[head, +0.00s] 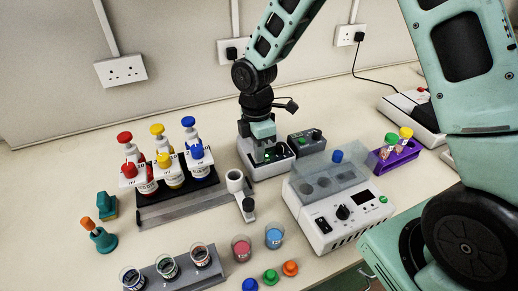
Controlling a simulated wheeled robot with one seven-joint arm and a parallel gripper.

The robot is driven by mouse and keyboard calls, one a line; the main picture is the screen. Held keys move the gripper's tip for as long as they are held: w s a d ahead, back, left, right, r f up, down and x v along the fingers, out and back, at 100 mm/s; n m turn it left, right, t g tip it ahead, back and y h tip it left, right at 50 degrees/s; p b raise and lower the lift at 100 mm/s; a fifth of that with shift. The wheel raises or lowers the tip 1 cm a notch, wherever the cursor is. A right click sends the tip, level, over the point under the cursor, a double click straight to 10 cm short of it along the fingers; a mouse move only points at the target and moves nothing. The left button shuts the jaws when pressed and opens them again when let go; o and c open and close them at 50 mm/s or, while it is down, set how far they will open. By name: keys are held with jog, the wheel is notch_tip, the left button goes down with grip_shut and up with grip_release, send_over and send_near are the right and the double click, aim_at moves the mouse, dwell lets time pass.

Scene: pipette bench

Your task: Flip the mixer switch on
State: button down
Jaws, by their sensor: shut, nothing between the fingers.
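My gripper (265,153) points down over a small white unit with a dark top (262,171) at the back middle of the bench. The gripper is shut and empty. Its fingers hide part of that unit's top, and I cannot tell whether they touch it. A green spot shows on the top, right of the fingers. No mixer switch can be made out clearly. A larger white device (321,238) stands in front to the right, with a clear lid, a black knob (343,212), a black rocker switch (322,225) and a green button (382,199).
A small dark box (306,143) with a green light sits right of the unit. A rack of colored-cap bottles (178,205) stands left. A purple tube rack (394,160) is at right. Beakers (241,248) and loose caps lie in front. Bare bench shows at far left.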

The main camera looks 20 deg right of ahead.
jog(key=shift+f, duration=0.1)
jog(key=shift+w+p, duration=0.5)
jog(key=shift+w, duration=0.35)
jog(key=shift+r, duration=0.2)
jog(key=shift+s, duration=0.2)
